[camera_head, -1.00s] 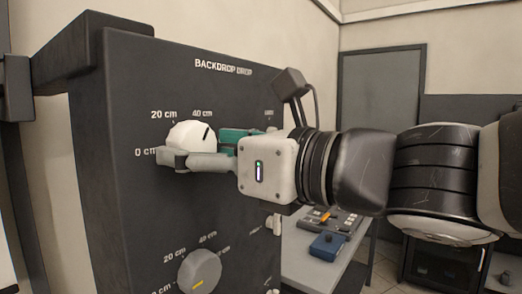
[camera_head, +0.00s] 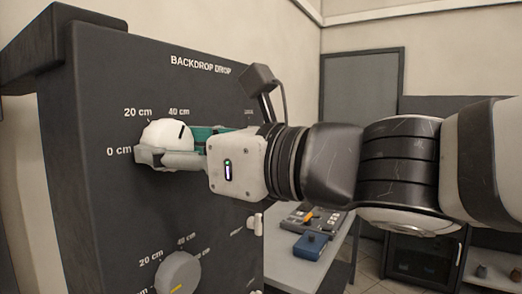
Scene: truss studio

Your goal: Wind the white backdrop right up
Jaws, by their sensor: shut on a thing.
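A white round knob (camera_head: 166,132) sits on the dark panel (camera_head: 110,200) headed "BACKDROP DROP". Around it are the marks 0 cm, 20 cm and 40 cm, and a dark pointer line shows on its upper right, near the 40 cm side. My gripper (camera_head: 168,146) comes from the right and is shut on this knob. The near grey finger crosses the knob's lower side, with its tip by the 0 cm mark. The far finger is mostly hidden. The white backdrop itself is not in view.
A grey knob (camera_head: 178,274) with a yellow line and its own scale sits below on the same panel. Behind the panel, a table (camera_head: 285,268) holds a blue box (camera_head: 310,245) and a control board (camera_head: 311,219). A dark cabinet (camera_head: 425,258) stands at right.

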